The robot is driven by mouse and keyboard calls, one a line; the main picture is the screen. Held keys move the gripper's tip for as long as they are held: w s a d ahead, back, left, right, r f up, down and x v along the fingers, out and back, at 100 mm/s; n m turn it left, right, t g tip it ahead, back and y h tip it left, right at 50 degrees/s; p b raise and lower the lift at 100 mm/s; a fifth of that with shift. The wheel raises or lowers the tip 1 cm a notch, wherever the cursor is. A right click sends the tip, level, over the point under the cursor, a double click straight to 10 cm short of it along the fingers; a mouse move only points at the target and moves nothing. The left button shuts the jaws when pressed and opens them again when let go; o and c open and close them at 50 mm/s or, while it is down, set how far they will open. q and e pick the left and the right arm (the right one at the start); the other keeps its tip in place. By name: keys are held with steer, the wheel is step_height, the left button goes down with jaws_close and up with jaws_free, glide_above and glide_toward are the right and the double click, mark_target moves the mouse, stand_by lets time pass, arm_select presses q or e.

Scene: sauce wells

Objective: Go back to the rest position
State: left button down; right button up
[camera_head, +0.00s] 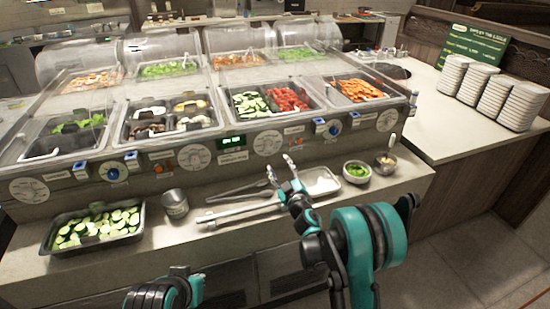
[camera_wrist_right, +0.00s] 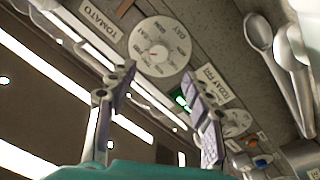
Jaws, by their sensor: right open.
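My right gripper (camera_head: 280,165) is in front of the salad bar's front panel, above the steel counter ledge. Its two fingers are spread apart with nothing between them. In the right wrist view, the same open fingers (camera_wrist_right: 162,80) point toward the panel with its round dial labels. My right arm reaches up from the bottom of the head view. Part of my left arm shows at the bottom left of that view, and no left fingers are visible.
On the ledge are a pan of cucumber slices (camera_head: 136,221), a metal cup (camera_head: 175,203), tongs (camera_head: 238,212), a white tray (camera_head: 321,181), a green-filled bowl (camera_head: 356,171) and another bowl (camera_head: 384,162). Stacked plates (camera_head: 490,90) stand right. Glass covers the food wells.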

steer(key=shift+v, duration=1.15)
steer(key=s+d+r+m+h, duration=0.4)
steer(key=d+r+m+h, duration=0.1)
steer(key=d+r, duration=0.35)
steer(key=s+d+m+g+h, duration=0.35)
steer(key=s+d, duration=0.25)
steer(key=s, duration=0.3)
steer(key=s+f+m+g+y, duration=0.1)
steer(key=s+f+g, duration=0.2)
steer(key=s, duration=1)
steer(key=s+f+m+g+y, duration=0.1)
steer(key=s+f+g, duration=0.3)
steer(key=s, duration=0.9)
steer(key=shift+s+a+f+y, duration=0.2)
steer(key=shift+s+f+y, duration=0.15)
steer(key=shift+f, duration=0.25)
